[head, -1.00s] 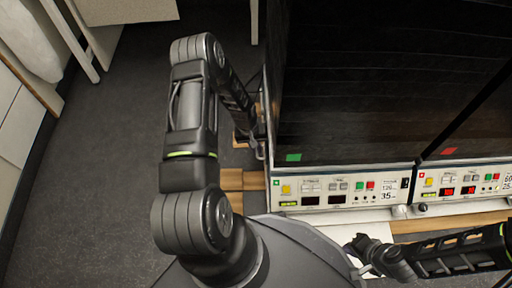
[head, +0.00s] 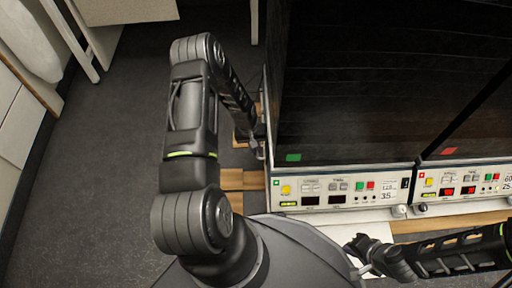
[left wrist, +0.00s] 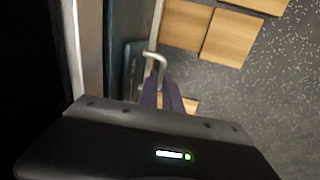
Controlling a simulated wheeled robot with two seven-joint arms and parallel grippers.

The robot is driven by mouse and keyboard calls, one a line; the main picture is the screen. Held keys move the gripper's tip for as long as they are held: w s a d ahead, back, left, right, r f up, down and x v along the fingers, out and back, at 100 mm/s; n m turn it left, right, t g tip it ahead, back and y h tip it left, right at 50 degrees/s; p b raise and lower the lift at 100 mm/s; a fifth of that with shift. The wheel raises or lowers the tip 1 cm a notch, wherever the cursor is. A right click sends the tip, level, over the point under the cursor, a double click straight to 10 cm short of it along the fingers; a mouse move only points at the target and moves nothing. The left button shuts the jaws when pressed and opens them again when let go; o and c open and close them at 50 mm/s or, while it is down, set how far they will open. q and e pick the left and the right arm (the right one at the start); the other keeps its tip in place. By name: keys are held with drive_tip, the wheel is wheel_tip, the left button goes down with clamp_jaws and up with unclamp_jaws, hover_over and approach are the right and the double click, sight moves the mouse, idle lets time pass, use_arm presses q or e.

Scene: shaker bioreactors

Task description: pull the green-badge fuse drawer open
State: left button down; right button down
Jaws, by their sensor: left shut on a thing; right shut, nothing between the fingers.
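The green-badge shaker (head: 340,195) is the left cabinet in the head view, with a green square on its dark lid and a small green badge on its pale front panel. My left gripper (head: 257,150) is at this cabinet's left side. In the left wrist view, its dark fingers (left wrist: 169,98) are shut on a bent metal handle (left wrist: 153,56). The handle stands out beside a dark bluish part (left wrist: 131,70) on the cabinet's side, probably the fuse drawer; how far it is open I cannot tell. My right gripper (head: 358,252) is shut and empty, in front of the panels.
A second shaker (head: 465,185) with a red square stands close on the right. Wooden blocks (left wrist: 232,37) lie beside the cabinet's left side. The dark floor (head: 110,170) on the left is clear, with a white-legged table (head: 85,45) at the back left.

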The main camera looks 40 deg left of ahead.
use_arm(q)
drive_tip(key=s+a, duration=0.4)
drive_tip(key=a, duration=0.1)
drive_tip(key=shift+s+a, duration=0.2)
drive_tip(key=shift+s, duration=0.15)
drive_tip(key=c, duration=1.5)
unclamp_jaws()
drive_tip(key=shift+r, duration=0.1)
drive_tip(key=r+p, duration=0.1)
drive_tip(key=r, duration=0.1)
drive_tip(key=r+p, duration=0.1)
drive_tip(key=r, duration=0.2)
drive_tip(key=a+r+p, duration=0.1)
drive_tip(key=r, duration=0.1)
drive_tip(key=shift+s+r, duration=0.3)
drive_tip(key=shift+s, duration=0.1)
